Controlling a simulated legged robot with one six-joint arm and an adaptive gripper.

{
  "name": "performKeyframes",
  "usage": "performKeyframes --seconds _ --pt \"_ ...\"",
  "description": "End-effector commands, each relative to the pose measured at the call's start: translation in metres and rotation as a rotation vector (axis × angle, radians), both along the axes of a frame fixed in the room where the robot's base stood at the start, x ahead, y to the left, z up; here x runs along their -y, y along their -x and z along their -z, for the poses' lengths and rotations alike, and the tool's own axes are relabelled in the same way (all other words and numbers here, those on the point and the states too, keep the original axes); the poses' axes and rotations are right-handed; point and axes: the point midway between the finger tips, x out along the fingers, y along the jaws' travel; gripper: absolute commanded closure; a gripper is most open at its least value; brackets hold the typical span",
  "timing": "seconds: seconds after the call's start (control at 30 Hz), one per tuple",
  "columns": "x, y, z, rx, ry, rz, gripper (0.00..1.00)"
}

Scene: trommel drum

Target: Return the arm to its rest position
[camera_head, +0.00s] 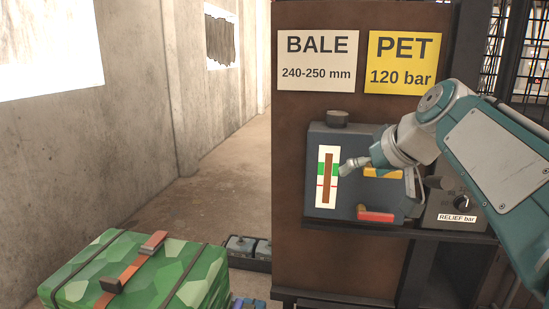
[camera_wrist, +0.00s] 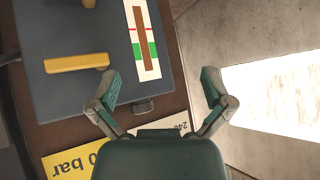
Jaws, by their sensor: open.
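My arm (camera_head: 490,150) reaches in from the right in the head view, bent at the elbow, with its end in front of a blue-grey control box (camera_head: 318,140). My gripper (camera_wrist: 161,88) is open and empty in the wrist view, its two fingers spread wide. In the head view the gripper (camera_head: 352,166) overlaps the box face just right of a white gauge strip (camera_head: 321,190) with a brown bar and green and red marks. I cannot tell whether a finger touches the box. My arm partly hides the box's right side.
The box has a yellow bar (camera_wrist: 77,63), a red bar (camera_head: 376,216) and a dark knob (camera_head: 337,118). A relief dial unit (camera_head: 440,211) stands right of it. BALE (camera_head: 318,60) and PET (camera_head: 401,62) signs hang above.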

Motion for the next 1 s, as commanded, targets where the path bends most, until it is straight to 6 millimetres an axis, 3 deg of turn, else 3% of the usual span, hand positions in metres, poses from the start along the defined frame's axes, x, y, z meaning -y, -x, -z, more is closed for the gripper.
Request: performKeyframes --seconds 0.37,0.7,0.83,1.0 --pt "-0.015 0.107 0.095 -0.171 0.08 0.141 0.0" --pt "-0.011 0.198 0.192 -0.264 0.176 0.246 0.0" --pt "-0.008 0.218 0.217 -0.278 0.201 0.268 0.0" --pt "-0.006 0.226 0.227 -0.285 0.212 0.278 0.0"
